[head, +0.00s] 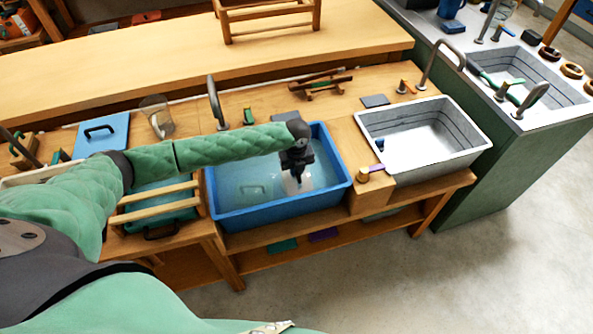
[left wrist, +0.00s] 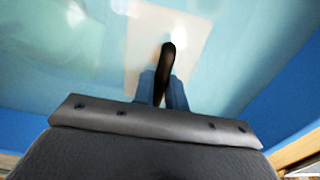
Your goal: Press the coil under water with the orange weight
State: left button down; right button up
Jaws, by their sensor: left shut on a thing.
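The blue tub (head: 285,212) holds water (head: 240,178) and stands on the wooden bench. My left gripper (head: 296,168) points down over the right part of the tub. It is shut on a dark upright handle, which shows in the left wrist view (left wrist: 168,60). A pale beige square plate (left wrist: 150,35) lies beyond the fingers there and also shows in the head view (head: 298,184). I cannot tell if the handle joins this plate. No clearly orange weight shows, and I cannot make out a coil. A faint outlined shape (head: 253,189) shows in the water.
A white-rimmed grey basin (head: 425,170) stands to the right. A slatted wooden rack (head: 155,205) lies left of the tub. A tap (head: 216,105) and a clear glass (head: 157,115) stand behind. The tub's left part is free.

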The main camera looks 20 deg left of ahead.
pick_arm(q)
jog(key=shift+f, duration=0.85)
jog(key=c, duration=0.9)
grip_release()
notch_tip(320, 180, up, 17)
jog(key=p, duration=1.2)
jog(key=shift+p, duration=0.4)
